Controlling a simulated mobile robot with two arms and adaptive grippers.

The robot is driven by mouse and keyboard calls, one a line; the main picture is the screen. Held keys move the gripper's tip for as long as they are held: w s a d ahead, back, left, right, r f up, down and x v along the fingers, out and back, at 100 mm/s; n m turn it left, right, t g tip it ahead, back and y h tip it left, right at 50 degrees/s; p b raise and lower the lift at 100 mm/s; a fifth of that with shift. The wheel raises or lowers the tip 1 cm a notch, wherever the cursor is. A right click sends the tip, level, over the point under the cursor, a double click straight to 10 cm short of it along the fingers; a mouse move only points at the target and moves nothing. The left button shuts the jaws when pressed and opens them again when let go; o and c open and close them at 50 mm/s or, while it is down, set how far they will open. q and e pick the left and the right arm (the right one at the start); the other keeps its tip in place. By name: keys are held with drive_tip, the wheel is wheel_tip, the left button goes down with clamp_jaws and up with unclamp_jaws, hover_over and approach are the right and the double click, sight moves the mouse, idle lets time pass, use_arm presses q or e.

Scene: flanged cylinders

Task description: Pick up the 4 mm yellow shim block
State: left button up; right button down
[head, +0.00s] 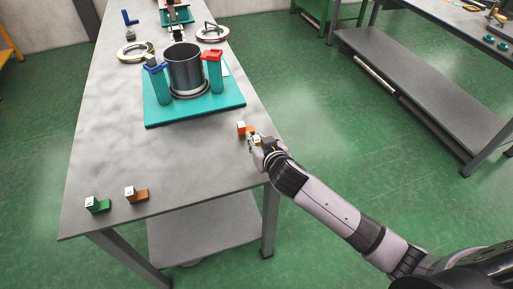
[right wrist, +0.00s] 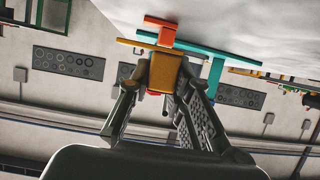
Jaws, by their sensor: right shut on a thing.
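The yellow shim block (right wrist: 165,72) is between the two fingers of my right gripper (right wrist: 160,88) in the right wrist view, and the fingers are shut on it. In the head view my right gripper (head: 256,142) is at the right edge of the grey table, and it largely hides the yellow block. I cannot tell whether the block touches the table. An orange-red block (head: 242,127) stands just beyond the gripper; it also shows past the yellow block in the right wrist view (right wrist: 160,30). My left gripper is not in view.
A green block (head: 98,204) and a brown block (head: 138,194) lie at the table's (head: 100,150) near left. A teal base plate (head: 215,110) carries a dark cylinder (head: 184,68) between blue-topped and red-topped clamps. Flanged rings lie farther back. The table's middle front is clear.

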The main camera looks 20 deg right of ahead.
sight(257, 139)
wheel_tip(257, 139, up, 15)
drive_tip(key=shift+r, duration=0.15)
idle(0.4)
